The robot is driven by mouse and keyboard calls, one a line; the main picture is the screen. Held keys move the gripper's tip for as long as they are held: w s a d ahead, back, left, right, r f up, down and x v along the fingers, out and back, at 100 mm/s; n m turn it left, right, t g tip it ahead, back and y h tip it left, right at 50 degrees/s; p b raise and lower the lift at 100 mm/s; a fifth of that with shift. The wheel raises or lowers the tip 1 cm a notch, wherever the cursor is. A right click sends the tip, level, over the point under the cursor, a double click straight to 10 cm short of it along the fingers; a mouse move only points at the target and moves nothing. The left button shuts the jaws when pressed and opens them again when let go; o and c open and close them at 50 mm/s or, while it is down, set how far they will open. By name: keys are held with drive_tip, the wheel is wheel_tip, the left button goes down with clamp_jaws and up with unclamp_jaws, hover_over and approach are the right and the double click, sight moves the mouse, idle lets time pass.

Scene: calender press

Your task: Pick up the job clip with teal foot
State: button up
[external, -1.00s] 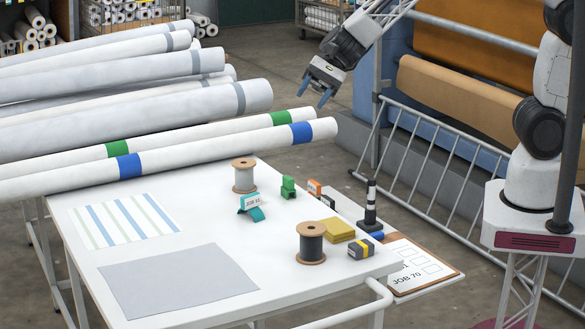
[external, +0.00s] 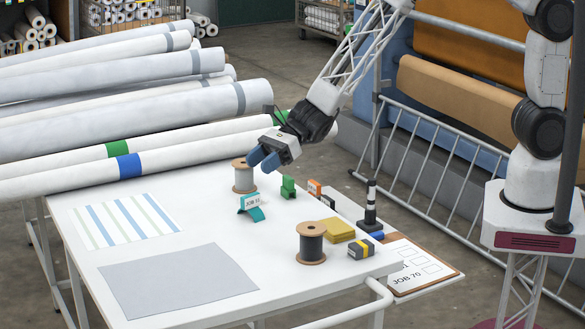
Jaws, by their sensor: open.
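The job clip with teal foot (external: 251,207) stands on the white table, its white face lettered "JOB" and a number I cannot read surely. My gripper (external: 262,161) is open and empty, above and behind the clip, with its blue fingers pointing down and left. The fingers overlap the upper part of the pale thread spool (external: 243,180) in the view; I cannot tell whether they touch it. A green clip-like piece (external: 288,187) stands to the right of the teal clip.
A dark spool (external: 311,243), yellow pads (external: 338,230), a yellow-and-grey block (external: 361,248) and a striped post (external: 371,206) stand at the right. Long rolls (external: 75,173) lie behind. A striped sheet (external: 123,219) and grey sheet (external: 178,283) lie flat at the left and front.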

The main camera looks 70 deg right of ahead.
sight(255, 193)
drive_tip(key=shift+f, duration=0.15)
drive_tip(key=shift+f, duration=2.8)
drive_tip(key=shift+f, duration=0.5)
drive_tip(key=shift+x, duration=2.5)
clamp_jaws()
